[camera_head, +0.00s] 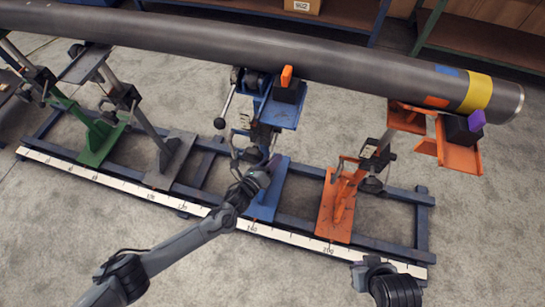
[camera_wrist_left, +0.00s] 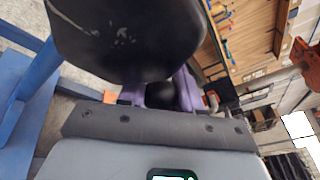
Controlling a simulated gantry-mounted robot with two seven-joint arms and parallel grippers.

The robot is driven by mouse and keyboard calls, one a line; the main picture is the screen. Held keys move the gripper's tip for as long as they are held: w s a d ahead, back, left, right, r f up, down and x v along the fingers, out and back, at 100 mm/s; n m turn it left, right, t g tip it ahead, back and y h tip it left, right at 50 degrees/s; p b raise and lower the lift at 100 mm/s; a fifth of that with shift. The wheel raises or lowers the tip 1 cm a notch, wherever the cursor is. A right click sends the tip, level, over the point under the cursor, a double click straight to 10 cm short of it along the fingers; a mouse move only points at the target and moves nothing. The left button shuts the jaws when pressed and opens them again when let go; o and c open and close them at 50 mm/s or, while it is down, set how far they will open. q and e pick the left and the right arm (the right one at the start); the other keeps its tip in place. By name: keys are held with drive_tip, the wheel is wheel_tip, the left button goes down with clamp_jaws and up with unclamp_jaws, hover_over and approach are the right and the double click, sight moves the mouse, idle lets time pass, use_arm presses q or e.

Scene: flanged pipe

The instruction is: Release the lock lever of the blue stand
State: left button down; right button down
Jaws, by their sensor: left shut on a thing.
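The blue stand (camera_head: 265,190) stands on the rail frame under the pipe, with its blue head plate (camera_head: 283,108) near the pipe's side. My left gripper (camera_head: 271,166) reaches in from the lower left to the stand's lower post. In the left wrist view its purple fingers (camera_wrist_left: 188,88) are shut on a dark part (camera_wrist_left: 160,95), which I take to be the lock lever. A large black rounded part (camera_wrist_left: 128,42) covers much of that view. In the head view the gripper hides the lever's grip. My right gripper (camera_head: 366,267) is at the lower right; its fingers are not clear.
The long grey pipe (camera_head: 330,62) crosses above the stands. An orange stand (camera_head: 338,205) is to the right, grey (camera_head: 172,160) and green (camera_head: 98,142) stands to the left. A white scale (camera_head: 200,208) runs along the frame. Shelves stand behind; the near floor is clear.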

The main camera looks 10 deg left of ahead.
use_arm(q)
drive_tip(key=c, duration=0.8)
unclamp_jaws()
drive_tip(key=shift+s, duration=0.1)
drive_tip(key=shift+s+a+r, duration=0.1)
drive_tip(key=shift+s+a, duration=0.05)
drive_tip(key=shift+s, duration=0.05)
drive_tip(key=p+v, duration=0.4)
drive_tip(key=v, duration=0.6)
drive_tip(key=shift+s, duration=0.1)
